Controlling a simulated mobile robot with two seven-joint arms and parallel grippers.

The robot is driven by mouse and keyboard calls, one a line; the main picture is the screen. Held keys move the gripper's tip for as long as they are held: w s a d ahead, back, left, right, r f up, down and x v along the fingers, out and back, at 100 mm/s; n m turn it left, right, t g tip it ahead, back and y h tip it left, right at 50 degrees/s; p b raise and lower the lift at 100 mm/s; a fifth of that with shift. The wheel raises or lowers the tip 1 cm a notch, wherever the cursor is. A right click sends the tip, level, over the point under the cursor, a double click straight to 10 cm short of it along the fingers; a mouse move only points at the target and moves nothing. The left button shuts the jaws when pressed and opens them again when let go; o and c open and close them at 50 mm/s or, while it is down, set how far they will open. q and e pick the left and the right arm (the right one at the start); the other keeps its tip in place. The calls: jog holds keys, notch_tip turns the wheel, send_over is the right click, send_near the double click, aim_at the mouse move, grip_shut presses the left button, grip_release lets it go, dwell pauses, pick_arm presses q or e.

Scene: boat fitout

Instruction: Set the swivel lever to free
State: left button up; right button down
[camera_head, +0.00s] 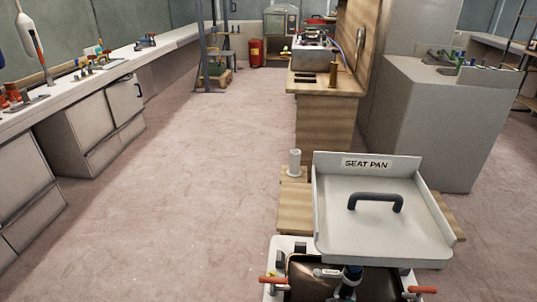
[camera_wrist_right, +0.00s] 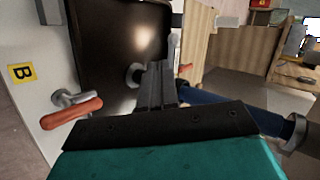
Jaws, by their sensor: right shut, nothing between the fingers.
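A lever with a red-orange grip (camera_wrist_right: 70,113) sticks out from a pale panel (camera_wrist_right: 38,100) in the right wrist view, left of my right gripper. The panel carries a yellow label marked B. My right gripper (camera_wrist_right: 155,72) is shut and empty, its dark fingers in front of a dark glossy panel (camera_wrist_right: 120,45) and apart from the red grip. In the head view, red grips show at the left (camera_head: 273,279) and right (camera_head: 422,290) of the base under the seat pan (camera_head: 335,220). I cannot tell which is the swivel lever or read its setting. My left gripper is not in view.
The seat pan, with a black handle (camera_head: 376,198), overhangs and hides much of the base. A wooden board (camera_head: 294,207) with a pale cylinder (camera_head: 295,162) lies behind it. A grey cabinet (camera_head: 425,125) stands behind right. The floor at left is clear.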

pick_arm(q)
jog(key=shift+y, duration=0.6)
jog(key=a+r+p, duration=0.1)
jog(key=p, duration=0.1)
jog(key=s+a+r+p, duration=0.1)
jog(key=p, duration=0.2)
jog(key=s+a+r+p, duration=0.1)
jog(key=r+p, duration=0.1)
jog(key=p, duration=0.1)
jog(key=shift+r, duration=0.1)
pick_arm(e)
jog(key=s+a+r+n, duration=0.1)
jog(key=s+r+n, duration=0.6)
jog(key=r+n, duration=0.2)
jog(key=s+a+r+n, duration=0.2)
jog(key=s+r+n, duration=0.5)
jog(key=r+n, duration=0.2)
notch_tip(320, 180, up, 2)
jog(key=shift+s+r+n+y, duration=0.15)
jog(key=shift+s+n+y, duration=0.15)
jog(key=shift+n+y, duration=0.1)
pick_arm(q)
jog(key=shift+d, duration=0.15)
pick_arm(e)
jog(key=shift+a, duration=0.1)
